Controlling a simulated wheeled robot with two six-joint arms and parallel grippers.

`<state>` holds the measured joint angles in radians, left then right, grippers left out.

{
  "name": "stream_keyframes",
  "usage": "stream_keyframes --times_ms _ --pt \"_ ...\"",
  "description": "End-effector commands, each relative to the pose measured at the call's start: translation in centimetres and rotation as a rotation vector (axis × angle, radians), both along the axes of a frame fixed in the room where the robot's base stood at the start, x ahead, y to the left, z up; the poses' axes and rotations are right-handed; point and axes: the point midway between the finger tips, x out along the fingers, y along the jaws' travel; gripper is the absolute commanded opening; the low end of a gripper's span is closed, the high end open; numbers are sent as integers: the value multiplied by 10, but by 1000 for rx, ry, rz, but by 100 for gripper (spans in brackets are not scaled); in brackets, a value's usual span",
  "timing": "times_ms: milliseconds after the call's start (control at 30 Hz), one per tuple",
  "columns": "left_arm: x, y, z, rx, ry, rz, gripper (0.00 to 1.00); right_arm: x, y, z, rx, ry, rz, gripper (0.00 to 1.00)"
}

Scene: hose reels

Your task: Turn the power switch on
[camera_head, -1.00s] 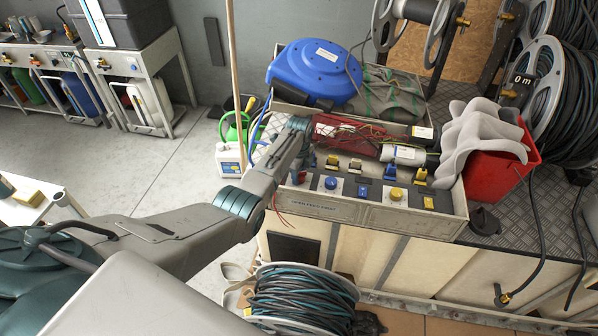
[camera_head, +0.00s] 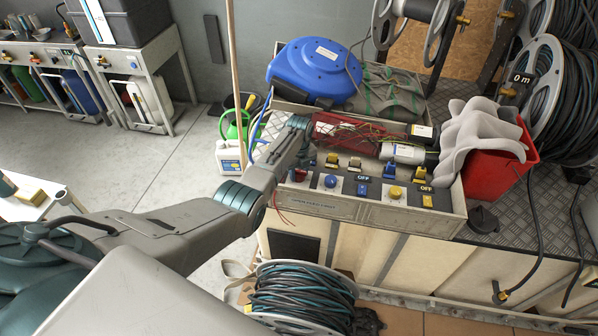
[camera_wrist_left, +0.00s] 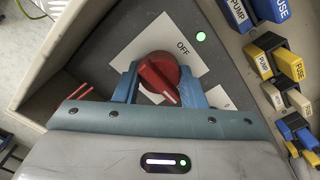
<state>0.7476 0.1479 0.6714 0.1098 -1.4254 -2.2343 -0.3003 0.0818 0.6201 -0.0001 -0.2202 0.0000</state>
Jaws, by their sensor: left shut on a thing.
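The power switch is a red rotary knob (camera_wrist_left: 157,72) on a white plate marked OFF (camera_wrist_left: 184,47). My left gripper (camera_wrist_left: 160,78) has its blue fingers on both sides of the knob and is shut on it. The knob's white line points to the lower right in the left wrist view, away from the word OFF. A small green light (camera_wrist_left: 201,37) beside the plate is lit. In the head view the red switch (camera_head: 299,175) shows below my left wrist at the control panel's (camera_head: 375,213) left end. My right gripper is not in view.
Yellow and blue fuse and pump blocks (camera_wrist_left: 283,55) stand right of the knob. The panel also carries a blue button (camera_head: 331,181), a yellow button (camera_head: 396,192) and small OFF displays (camera_head: 363,178). A red bucket (camera_head: 494,172) stands to the right, a hose reel (camera_head: 303,297) below.

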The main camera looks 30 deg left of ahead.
Motion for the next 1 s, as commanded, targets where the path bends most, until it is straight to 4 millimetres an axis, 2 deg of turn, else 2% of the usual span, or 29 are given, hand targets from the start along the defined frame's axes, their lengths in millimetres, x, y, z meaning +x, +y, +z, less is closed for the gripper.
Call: stream_keyframes --times_ms 300,333,400,433,767,867,1000 --pt "1 -1 1 -1 -2 -2 14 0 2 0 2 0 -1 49" --pt "1 -1 1 -1 -2 -2 43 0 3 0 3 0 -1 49" --pt "1 -1 1 -1 -2 -2 56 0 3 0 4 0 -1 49" --pt "1 -1 1 -1 -2 -2 59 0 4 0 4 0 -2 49" --pt "1 0 3 0 -1 -1 59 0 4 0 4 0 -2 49" --pt "1 0 12 1 -3 0 59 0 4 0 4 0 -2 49" --pt "1 0 34 1 -5 0 59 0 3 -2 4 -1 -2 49"
